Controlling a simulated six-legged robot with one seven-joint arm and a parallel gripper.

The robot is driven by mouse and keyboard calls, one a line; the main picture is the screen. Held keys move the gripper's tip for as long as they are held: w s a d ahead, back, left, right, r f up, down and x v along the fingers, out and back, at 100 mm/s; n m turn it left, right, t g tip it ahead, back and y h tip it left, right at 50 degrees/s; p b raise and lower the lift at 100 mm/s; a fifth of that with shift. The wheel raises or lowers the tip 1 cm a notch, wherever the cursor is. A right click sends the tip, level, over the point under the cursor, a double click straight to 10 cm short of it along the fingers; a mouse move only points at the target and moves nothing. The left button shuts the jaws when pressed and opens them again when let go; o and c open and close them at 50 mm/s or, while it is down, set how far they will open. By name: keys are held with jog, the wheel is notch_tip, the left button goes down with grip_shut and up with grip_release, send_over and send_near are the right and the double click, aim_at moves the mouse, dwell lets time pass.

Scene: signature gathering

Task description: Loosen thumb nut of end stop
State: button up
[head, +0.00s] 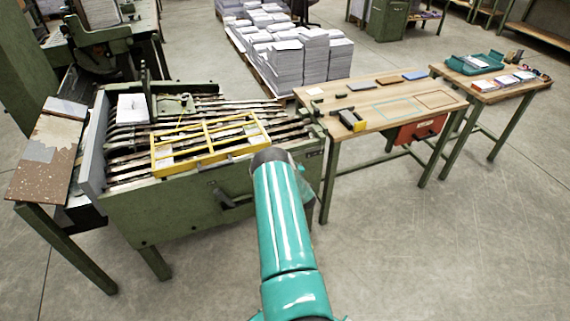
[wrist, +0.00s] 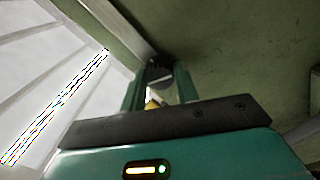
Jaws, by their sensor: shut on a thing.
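My gripper (wrist: 159,84) shows in the wrist view with its two teal fingers on either side of a small dark round piece, which looks like the thumb nut (wrist: 160,71). The fingers are shut on it. The far side of the nut is hidden in shadow. A small yellow bit shows between the fingers below it. In the head view my teal arm reaches to the right front of the green gathering machine (head: 190,210). There the arm hides my gripper, and I cannot make out the nut or the end stop.
A yellow frame (head: 207,162) lies over the machine's slats, close left of my arm. Paper stacks (head: 300,65) stand behind. The right foreground floor is clear.

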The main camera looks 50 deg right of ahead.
jog(key=shift+n, duration=1.7)
jog(key=o, duration=1)
jog(key=shift+c, duration=0.2)
jog(key=shift+s, duration=0.1)
jog(key=v, duration=1.3)
jog(key=shift+s+a, duration=0.2)
jog(key=shift+s, duration=0.1)
